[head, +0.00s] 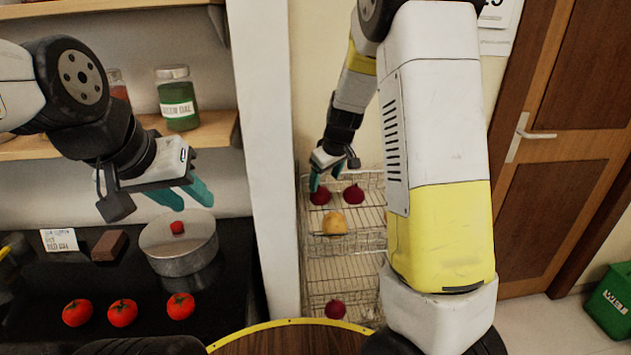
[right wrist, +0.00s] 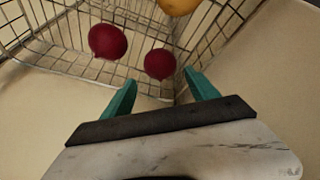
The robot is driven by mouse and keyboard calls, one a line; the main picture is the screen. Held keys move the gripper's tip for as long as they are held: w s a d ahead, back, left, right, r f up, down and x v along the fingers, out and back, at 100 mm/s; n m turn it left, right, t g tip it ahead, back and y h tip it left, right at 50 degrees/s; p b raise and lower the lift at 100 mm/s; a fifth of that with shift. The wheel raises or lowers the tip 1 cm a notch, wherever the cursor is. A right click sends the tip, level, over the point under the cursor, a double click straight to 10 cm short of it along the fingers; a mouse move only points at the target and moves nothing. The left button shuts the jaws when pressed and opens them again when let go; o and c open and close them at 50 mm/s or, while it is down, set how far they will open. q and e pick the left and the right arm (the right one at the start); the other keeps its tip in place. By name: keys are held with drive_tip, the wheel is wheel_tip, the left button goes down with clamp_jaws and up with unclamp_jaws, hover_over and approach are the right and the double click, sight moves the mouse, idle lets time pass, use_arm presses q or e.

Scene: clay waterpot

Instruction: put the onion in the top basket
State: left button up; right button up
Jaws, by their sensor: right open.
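Two dark red onions sit in the top basket (head: 372,205) in the head view, one at the left (head: 320,195) and one beside it (head: 353,194). The right wrist view shows the two as well, a larger one (right wrist: 108,41) and a smaller one (right wrist: 160,64). Another dark red onion (head: 335,309) lies in a lower basket (head: 318,285). My right gripper (right wrist: 160,92) is open and empty above the top basket, with the smaller-looking onion just beyond its fingertips. My left gripper (head: 196,204) is open and empty above the pot.
A yellow-brown round item (head: 334,223) lies near the front of the top tier. A metal pot (head: 180,250), several tomatoes (head: 122,312) and a brown block (head: 109,246) are on the dark counter. A white wall post (head: 264,160) stands between the counter and the rack.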

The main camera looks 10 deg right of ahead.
drive_tip(key=s+d+r+m+y, duration=0.1)
drive_tip(key=s+r+m+y, duration=0.15)
drive_tip(key=s+r, duration=1.25)
drive_tip(key=s+d+r+m+t+h, duration=0.1)
drive_tip(key=s+m, duration=0.3)
drive_tip(key=s, duration=1.1)
drive_tip(key=shift+r+t, duration=0.15)
drive_tip(key=shift+t, duration=0.15)
